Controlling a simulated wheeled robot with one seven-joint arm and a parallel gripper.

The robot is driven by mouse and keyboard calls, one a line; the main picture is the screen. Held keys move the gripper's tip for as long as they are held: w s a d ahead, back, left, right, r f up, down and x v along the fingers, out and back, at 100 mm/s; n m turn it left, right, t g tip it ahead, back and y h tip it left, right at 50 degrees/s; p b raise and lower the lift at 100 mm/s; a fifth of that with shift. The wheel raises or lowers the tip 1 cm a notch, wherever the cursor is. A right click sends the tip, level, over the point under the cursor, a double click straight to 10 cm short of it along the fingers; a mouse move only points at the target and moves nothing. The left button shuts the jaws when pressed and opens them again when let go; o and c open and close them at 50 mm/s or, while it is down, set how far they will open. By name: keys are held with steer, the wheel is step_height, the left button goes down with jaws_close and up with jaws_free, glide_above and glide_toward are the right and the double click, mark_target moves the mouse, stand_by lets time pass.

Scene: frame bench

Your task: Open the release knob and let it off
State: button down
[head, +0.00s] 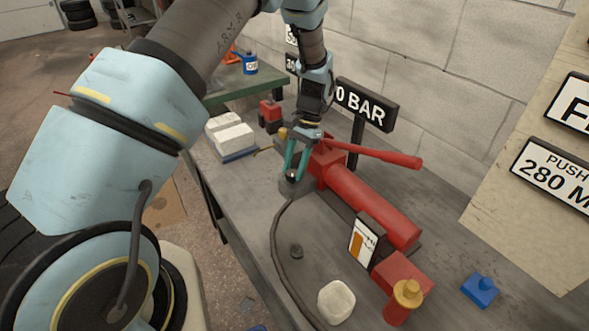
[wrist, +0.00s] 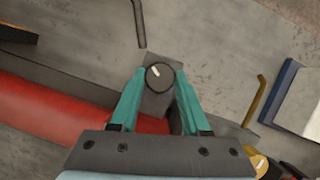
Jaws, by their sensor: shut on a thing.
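The release knob (wrist: 159,77) is dark and round with a white mark on its top. It sits on a grey block at the end of the red hand pump (head: 365,200), which also shows in the wrist view (wrist: 60,108). My gripper (head: 292,175) reaches down over this end of the pump. In the wrist view its two teal fingers (wrist: 159,80) are shut on the knob, one on each side. In the head view the fingers largely hide the knob. The white mark points up and slightly left in the wrist view.
The pump's red handle (head: 375,153) slants out to the right. A dark hose (head: 280,265) runs along the bench (head: 235,215). A sign reading "0 BAR" (head: 362,105) stands behind.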

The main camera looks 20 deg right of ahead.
steer(key=shift+w+n+g+h+b, duration=0.15)
steer(key=shift+n+g+h, duration=0.2)
steer(key=shift+n, duration=0.8)
steer(key=shift+n+g+h+b, duration=0.15)
steer(key=shift+n+g+h, duration=0.2)
steer(key=shift+n, duration=0.8)
steer(key=shift+c, duration=1.9)
jaws_free()
steer(key=shift+a, duration=0.1)
steer(key=b+v, duration=0.2)
steer(key=v, duration=0.9)
steer(key=shift+b, duration=0.3)
steer(key=shift+f, duration=0.1)
